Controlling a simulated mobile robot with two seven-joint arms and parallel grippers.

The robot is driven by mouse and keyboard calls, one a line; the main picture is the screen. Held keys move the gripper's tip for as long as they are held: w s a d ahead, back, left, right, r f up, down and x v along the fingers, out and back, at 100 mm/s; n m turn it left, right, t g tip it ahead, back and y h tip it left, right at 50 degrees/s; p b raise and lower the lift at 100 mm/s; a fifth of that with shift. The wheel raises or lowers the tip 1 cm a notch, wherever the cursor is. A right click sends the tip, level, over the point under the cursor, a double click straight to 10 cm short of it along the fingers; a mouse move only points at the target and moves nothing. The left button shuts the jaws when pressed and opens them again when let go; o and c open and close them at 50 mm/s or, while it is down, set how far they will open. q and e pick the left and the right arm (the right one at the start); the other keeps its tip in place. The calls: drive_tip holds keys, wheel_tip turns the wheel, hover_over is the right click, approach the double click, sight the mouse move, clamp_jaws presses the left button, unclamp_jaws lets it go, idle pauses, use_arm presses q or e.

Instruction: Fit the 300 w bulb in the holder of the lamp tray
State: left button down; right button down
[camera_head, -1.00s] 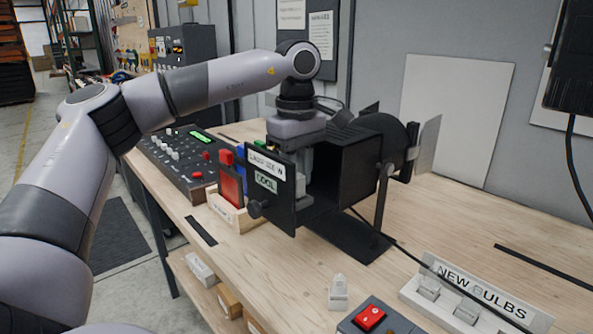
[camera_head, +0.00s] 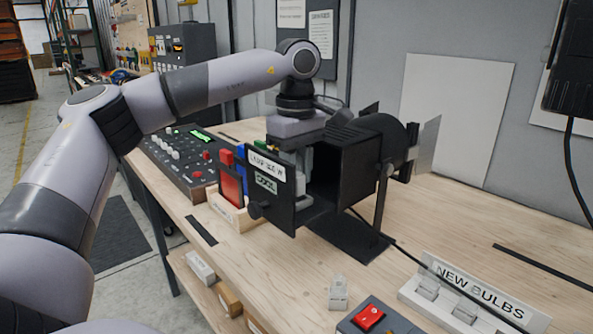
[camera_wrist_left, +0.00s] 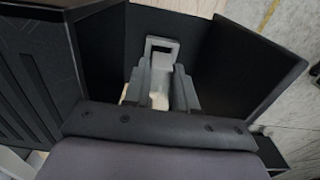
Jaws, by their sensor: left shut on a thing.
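The lamp tray (camera_head: 271,204) is a black plate with a "COOL" label and a side knob, drawn out from the black lamp housing (camera_head: 345,165). My left gripper (camera_head: 302,172) reaches down from above between plate and housing. In the left wrist view its fingers (camera_wrist_left: 163,92) are close together, shut on a small pale piece that I take for the 300 W bulb; the fingers mostly hide it. A light grey bracket (camera_wrist_left: 162,46), apparently the holder, shows just beyond the fingertips. I cannot tell whether the bulb is seated in it. My right gripper is not in view.
A pale bulb (camera_head: 338,293) stands on the bench near a red switch box (camera_head: 369,317). The "NEW BULBS" rack (camera_head: 410,294) is at lower right. A wooden block with red pieces (camera_head: 231,187) and a control desk (camera_head: 180,158) lie left. A black cable crosses the bench.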

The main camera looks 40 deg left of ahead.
use_arm(q)
drive_tip(key=shift+f, duration=0.25)
idle(0.7)
drive_tip(key=shift+r, duration=0.25)
drive_tip(key=shift+f, duration=0.2)
idle(1.3)
drive_tip(key=c, duration=0.8)
unclamp_jaws()
drive_tip(key=shift+f, duration=0.1)
wheel_tip(320, 180, up, 7)
drive_tip(key=shift+r, duration=0.2)
drive_tip(key=shift+d, duration=0.1)
